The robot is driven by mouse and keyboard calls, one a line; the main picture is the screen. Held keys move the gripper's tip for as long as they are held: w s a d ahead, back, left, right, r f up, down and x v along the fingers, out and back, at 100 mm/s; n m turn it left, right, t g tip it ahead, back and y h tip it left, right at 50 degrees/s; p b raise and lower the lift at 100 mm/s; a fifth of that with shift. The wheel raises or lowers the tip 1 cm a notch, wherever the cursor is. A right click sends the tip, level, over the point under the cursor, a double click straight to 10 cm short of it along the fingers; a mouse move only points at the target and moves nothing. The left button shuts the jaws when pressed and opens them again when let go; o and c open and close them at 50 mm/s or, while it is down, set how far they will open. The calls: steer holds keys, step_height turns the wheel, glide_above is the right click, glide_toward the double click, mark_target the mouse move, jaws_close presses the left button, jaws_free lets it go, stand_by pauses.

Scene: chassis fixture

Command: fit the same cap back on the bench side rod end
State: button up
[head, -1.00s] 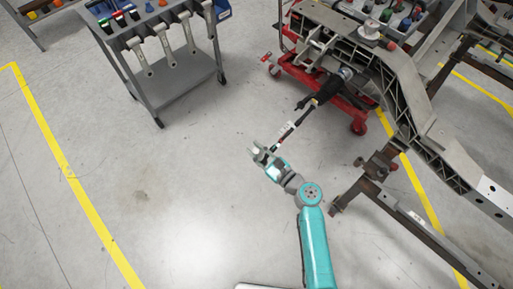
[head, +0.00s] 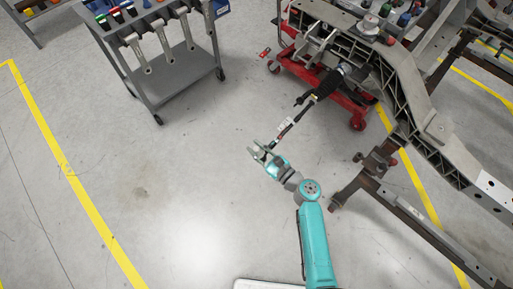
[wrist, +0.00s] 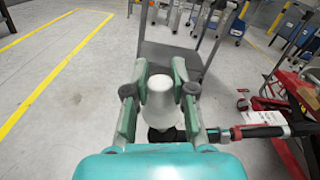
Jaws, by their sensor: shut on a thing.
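In the wrist view a pale, rounded cap (wrist: 160,104) sits upright between the two green-grey fingers of my gripper (wrist: 160,78), which is shut on it. The tie rod (wrist: 265,130), with its red and white bands, comes in from the right. A dark part shows under the cap; I cannot tell whether the cap touches the rod end. In the head view my gripper (head: 258,152) is at the lower left end of the rod (head: 297,120), and the cap is too small to make out.
The rod runs up to the chassis frame (head: 425,105), with a red wheeled jack (head: 343,107) beneath it. A grey tool cart (head: 180,75) stands at the upper left. A steel stand (head: 375,178) is right of my arm. The floor at left is open.

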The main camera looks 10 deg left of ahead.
steer(key=shift+w+d+f, duration=0.15)
steer(key=shift+w+f, duration=0.05)
steer(key=shift+f, duration=0.8)
steer(key=shift+w+d+f, duration=0.15)
steer(key=shift+f, duration=0.85)
stand_by(0.8)
steer(key=o, duration=1)
steer(key=shift+v, duration=3.55)
